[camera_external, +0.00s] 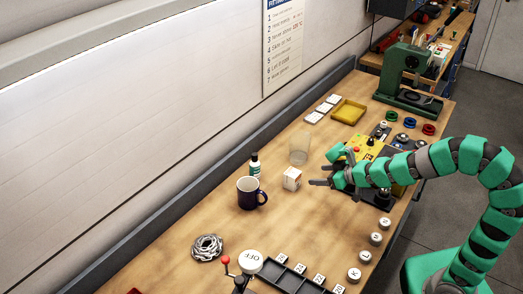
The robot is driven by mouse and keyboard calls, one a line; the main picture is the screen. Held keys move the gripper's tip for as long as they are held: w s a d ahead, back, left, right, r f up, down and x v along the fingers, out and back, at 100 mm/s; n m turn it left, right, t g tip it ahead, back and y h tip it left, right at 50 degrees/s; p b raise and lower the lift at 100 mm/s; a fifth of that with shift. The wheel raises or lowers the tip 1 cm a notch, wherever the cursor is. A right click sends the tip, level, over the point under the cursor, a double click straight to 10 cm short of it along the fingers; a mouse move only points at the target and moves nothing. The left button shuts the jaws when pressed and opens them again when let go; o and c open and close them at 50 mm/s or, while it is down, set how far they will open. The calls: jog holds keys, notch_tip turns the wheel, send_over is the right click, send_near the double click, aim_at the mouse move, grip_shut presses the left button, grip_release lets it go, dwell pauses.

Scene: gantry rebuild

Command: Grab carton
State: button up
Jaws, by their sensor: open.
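The carton (291,179) is a small white box with red marking. It stands upright on the wooden bench near the middle of the view. My gripper (322,175) is to the right of the carton, with its fingers pointing left toward it. The fingers are apart and nothing shows between them. In this view a small gap shows between the fingertips and the carton. The exact height of the fingers over the bench is hard to tell.
A yellow control panel (363,150) lies behind my arm. A coiled cable (207,247) and a black tray (290,279) are nearer the front.

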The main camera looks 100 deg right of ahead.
aim_at(299, 176)
jog(key=shift+b+x, duration=0.55)
jog(key=shift+x, duration=3.9)
jog(key=x, duration=0.1)
jog(key=b+x, duration=0.1)
jog(key=x, duration=0.1)
jog(key=shift+d+f, duration=0.1)
jog(key=shift+f, duration=0.35)
jog(key=shift+w+d+f, duration=0.15)
jog(key=shift+w+d, duration=0.35)
jog(key=shift+c, duration=0.3)
jog(key=c, duration=1.1)
